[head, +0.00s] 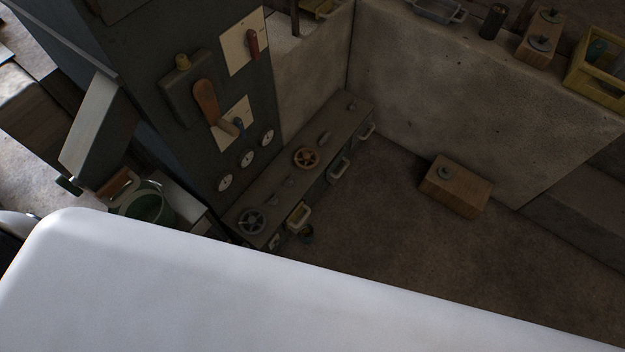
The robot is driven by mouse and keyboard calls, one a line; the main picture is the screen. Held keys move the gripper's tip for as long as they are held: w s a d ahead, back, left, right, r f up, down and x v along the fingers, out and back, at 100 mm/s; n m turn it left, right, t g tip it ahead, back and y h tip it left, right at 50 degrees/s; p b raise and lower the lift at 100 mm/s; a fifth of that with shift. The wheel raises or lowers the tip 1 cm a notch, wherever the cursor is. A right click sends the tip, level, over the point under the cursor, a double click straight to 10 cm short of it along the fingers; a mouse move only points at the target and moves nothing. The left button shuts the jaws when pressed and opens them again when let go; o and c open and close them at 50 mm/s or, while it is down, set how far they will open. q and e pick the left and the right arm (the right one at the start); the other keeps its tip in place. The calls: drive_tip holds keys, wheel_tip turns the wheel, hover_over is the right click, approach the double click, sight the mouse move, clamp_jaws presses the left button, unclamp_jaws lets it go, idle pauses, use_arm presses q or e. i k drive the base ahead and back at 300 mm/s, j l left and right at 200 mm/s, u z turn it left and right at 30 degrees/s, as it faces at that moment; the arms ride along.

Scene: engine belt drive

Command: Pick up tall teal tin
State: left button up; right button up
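I cannot make out a tall teal tin for certain. A small dark teal object (597,50) stands inside the yellow crate (582,88) at the top right, partly hidden by the crate's walls. It is too small and dark to tell whether it is a tin. A dark upright cylinder (493,22) stands on the ledge to the left of the crate; its colour looks near black. Neither of my grippers is in view. A large white surface fills the lower part of the head view and hides what lies behind it.
A dark control cabinet (150,110) with levers and gauges stands at the left. A low bench with handwheels (305,157) runs along its foot. A wooden block (456,188) lies on the brown floor (390,225). A green bucket (147,205) is at the lower left.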

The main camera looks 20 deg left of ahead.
sight(307, 232)
drive_tip(key=k+l+u, duration=0.1)
drive_tip(key=l+u, duration=0.25)
drive_tip(key=k+l+u, duration=0.15)
drive_tip(key=l+u, duration=0.15)
drive_tip(key=l, duration=0.2)
drive_tip(key=k+l+u, duration=0.2)
drive_tip(key=l+u, duration=0.15)
drive_tip(key=k+l+u, duration=0.35)
drive_tip(key=i+j, duration=0.05)
drive_tip(key=i, duration=0.05)
